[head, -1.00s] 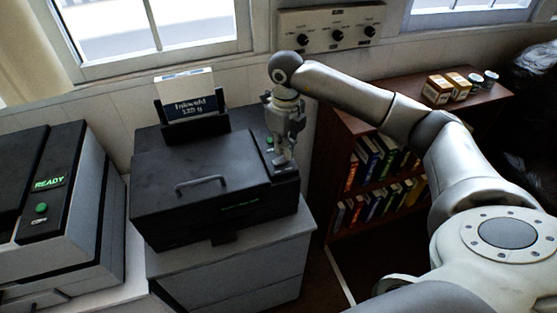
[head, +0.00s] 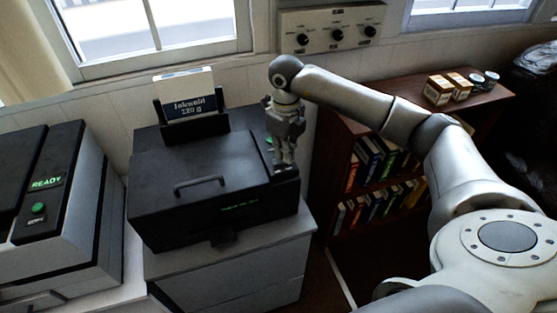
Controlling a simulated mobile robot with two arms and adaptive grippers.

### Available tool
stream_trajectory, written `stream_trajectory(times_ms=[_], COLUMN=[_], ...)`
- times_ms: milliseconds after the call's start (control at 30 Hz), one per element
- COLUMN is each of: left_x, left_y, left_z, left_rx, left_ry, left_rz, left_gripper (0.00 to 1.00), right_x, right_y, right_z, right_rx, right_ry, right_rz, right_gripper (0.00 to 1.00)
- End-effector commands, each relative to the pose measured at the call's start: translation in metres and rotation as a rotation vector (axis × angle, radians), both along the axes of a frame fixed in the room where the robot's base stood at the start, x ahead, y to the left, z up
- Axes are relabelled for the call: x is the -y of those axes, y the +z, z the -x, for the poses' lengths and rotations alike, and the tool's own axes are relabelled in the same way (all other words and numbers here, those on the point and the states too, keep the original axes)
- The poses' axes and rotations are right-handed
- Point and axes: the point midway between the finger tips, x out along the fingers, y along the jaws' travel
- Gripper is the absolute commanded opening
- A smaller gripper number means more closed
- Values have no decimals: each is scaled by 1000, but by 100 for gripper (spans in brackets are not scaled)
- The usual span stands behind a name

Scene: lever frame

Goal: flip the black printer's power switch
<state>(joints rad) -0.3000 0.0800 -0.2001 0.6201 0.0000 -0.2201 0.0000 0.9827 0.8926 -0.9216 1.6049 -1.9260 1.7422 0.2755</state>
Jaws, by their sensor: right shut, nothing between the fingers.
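The black printer (head: 165,205) stands on a light grey cabinet, with a paper pack labelled Inkweld (head: 190,106) upright in its rear feeder. A control strip runs along the printer's right side, and a bit of green shows there beside my gripper. My right gripper (head: 285,169) points down over the front part of this strip, its fingers shut and empty. The fingertips are at or just above the strip; I cannot tell whether they touch it. The power switch is not clearly visible, and the gripper covers part of the strip. My left gripper is not in view.
A second, grey machine (head: 85,265) with a READY display and green button stands at left. A wall panel with knobs (head: 333,36) is behind my arm. A brown bookshelf (head: 400,106) with books, boxes and cans stands at right.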

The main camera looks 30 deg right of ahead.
Motion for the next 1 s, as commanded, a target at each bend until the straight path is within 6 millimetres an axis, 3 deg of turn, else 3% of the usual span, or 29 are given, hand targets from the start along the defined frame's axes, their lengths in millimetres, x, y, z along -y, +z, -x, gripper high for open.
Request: stream_trajectory(times_ms=[467, 1000], left_x=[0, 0], left_y=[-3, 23], left_z=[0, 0], left_rx=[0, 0], left_ry=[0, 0], left_rz=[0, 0], left_gripper=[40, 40], right_x=[0, 0], right_y=[-5, 37], right_z=[1, 0], right_rx=[-3, 0], right_ry=[0, 0], right_rz=[1, 0], right_gripper=[0, 0])
